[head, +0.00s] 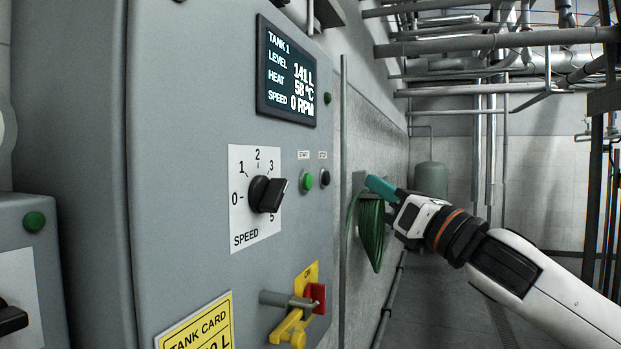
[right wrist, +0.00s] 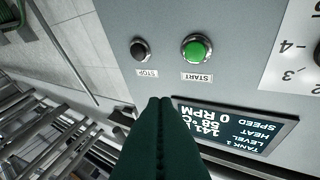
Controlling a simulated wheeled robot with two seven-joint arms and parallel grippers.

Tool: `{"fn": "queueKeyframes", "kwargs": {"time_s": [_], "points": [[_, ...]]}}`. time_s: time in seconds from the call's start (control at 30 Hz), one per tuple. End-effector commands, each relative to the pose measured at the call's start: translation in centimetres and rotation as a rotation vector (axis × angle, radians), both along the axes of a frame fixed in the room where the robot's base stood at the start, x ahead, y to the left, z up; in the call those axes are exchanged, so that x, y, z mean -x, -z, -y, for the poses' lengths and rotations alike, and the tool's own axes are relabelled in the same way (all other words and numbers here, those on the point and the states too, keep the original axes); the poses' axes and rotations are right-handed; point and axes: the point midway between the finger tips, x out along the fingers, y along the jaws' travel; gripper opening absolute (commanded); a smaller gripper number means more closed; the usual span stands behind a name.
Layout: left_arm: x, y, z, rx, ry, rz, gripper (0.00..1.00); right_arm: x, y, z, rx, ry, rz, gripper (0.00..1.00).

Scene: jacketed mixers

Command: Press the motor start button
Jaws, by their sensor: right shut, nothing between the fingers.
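The green start button (head: 307,181) is on the grey panel front under a START label, left of the black stop button (head: 325,177). In the right wrist view the start button (right wrist: 196,48) and the stop button (right wrist: 140,49) appear upside down. My right gripper (head: 372,183) is shut and empty, to the right of both buttons and apart from the panel in the head view. My left gripper is not in view.
A display (head: 287,75) reads 141 L, 58 °C and 0 RPM. A black speed knob (head: 267,194) is left of the buttons. A yellow and red switch (head: 302,308) sticks out below. A green hose (head: 371,235) hangs on the wall behind my right gripper.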

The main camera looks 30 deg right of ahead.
Motion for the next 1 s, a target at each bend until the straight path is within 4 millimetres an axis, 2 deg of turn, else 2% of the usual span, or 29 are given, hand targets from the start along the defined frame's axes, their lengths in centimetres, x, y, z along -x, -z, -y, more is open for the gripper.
{"fn": "queueKeyframes", "kwargs": {"time_s": [0.07,0.5,1.0], "points": [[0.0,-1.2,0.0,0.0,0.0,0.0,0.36,-0.8,-0.5,-0.9,-0.004,-0.008,0.0,0.0],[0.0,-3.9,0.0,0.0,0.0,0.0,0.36,-5.1,-0.4,-4.4,-0.002,-0.003,-0.001,0.0],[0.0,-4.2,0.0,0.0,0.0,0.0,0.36,-5.8,0.0,-5.0,0.0,0.001,0.0,0.0]]}}
